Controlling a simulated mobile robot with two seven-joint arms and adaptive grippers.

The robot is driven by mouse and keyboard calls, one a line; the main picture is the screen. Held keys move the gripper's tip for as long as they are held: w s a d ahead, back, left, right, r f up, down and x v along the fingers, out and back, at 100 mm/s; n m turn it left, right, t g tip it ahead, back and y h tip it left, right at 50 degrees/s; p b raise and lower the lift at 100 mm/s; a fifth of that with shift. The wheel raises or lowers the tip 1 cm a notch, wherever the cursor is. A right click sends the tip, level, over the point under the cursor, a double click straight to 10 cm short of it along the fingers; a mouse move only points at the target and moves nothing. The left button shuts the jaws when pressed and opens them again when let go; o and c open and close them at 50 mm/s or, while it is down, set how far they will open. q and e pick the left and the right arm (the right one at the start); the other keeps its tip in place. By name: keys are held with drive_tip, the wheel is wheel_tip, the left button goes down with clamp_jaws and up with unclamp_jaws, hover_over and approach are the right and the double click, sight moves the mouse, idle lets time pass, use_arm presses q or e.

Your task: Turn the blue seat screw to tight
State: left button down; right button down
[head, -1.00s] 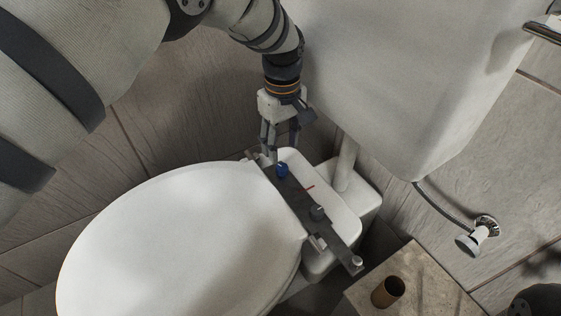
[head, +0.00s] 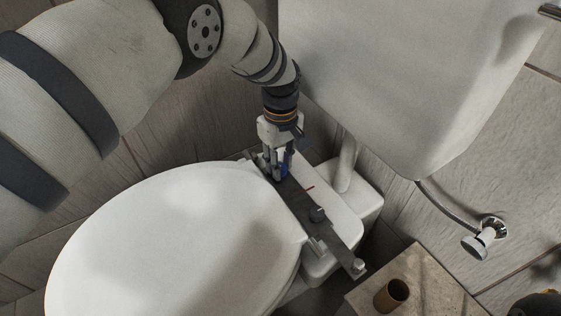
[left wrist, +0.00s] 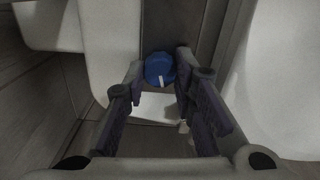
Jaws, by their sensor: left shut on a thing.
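The blue seat screw (head: 285,170) stands at the upper end of the dark hinge plate (head: 332,237) behind the toilet seat. My left gripper (head: 277,174) points down from above and is shut on this screw. The fingers partly hide the screw in the head view. In the left wrist view the blue knob (left wrist: 158,67) sits between the two fingertips, with a white mark on its near side. A thin red mark (head: 308,187) lies beside the plate. My right gripper is not in view.
The closed white lid (head: 165,245) is at left, the cistern (head: 400,80) above right. A small stand (head: 425,285) with a brown cup (head: 391,294) is at lower right.

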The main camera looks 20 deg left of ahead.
use_arm(q)
drive_tip(key=m, duration=0.5)
drive_tip(key=shift+m+p, duration=0.3)
drive_tip(key=m, duration=1)
drive_tip(key=shift+d+m, duration=0.1)
drive_tip(key=shift+m, duration=0.3)
drive_tip(key=m, duration=0.4)
drive_tip(key=shift+m, duration=0.4)
drive_tip(key=c, duration=1.3)
unclamp_jaws()
